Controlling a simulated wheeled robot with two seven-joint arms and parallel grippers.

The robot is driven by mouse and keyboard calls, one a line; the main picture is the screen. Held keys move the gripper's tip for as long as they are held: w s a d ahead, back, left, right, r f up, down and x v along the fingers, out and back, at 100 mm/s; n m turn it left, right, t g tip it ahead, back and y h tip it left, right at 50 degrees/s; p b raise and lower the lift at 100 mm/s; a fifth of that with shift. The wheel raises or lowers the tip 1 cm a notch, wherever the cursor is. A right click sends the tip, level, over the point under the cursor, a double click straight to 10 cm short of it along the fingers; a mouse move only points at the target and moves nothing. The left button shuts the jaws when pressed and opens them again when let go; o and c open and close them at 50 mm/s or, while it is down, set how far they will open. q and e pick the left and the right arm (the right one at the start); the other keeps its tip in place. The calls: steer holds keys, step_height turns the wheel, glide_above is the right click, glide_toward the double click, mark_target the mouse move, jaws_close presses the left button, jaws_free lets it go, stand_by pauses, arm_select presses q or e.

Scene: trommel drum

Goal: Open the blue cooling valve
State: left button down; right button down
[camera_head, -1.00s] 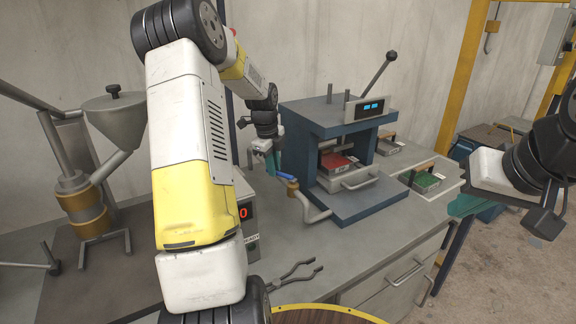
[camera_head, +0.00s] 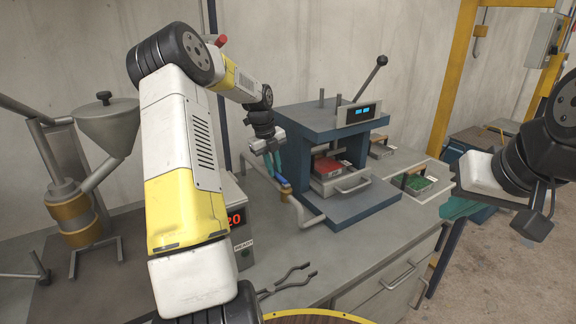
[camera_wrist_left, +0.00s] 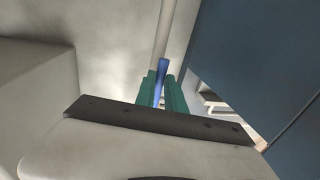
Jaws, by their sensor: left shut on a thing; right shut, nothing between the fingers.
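The blue valve handle (camera_head: 281,181) sits on a brass valve body (camera_head: 286,190) in the pipe at the left of the press. My left gripper (camera_head: 275,168) is at the handle, with its teal fingers pointing down. In the left wrist view the blue handle (camera_wrist_left: 162,68) stands between the two teal fingers (camera_wrist_left: 162,92), which are shut on it. Part of the handle is hidden by the fingers. My right gripper (camera_head: 536,222) is at the right edge, shut and empty, well away from the valve.
The blue press (camera_head: 310,120) stands just right of the valve. A grey hopper (camera_head: 108,125) stands at the far left. Bare bench top lies before the press.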

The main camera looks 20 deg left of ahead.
arm_select(q)
steer(key=c, duration=1.4)
jaws_free()
step_height(320, 180, up, 8)
steer(key=s, duration=0.1)
steer(key=shift+a+f, duration=0.15)
steer(key=shift+a, duration=0.3)
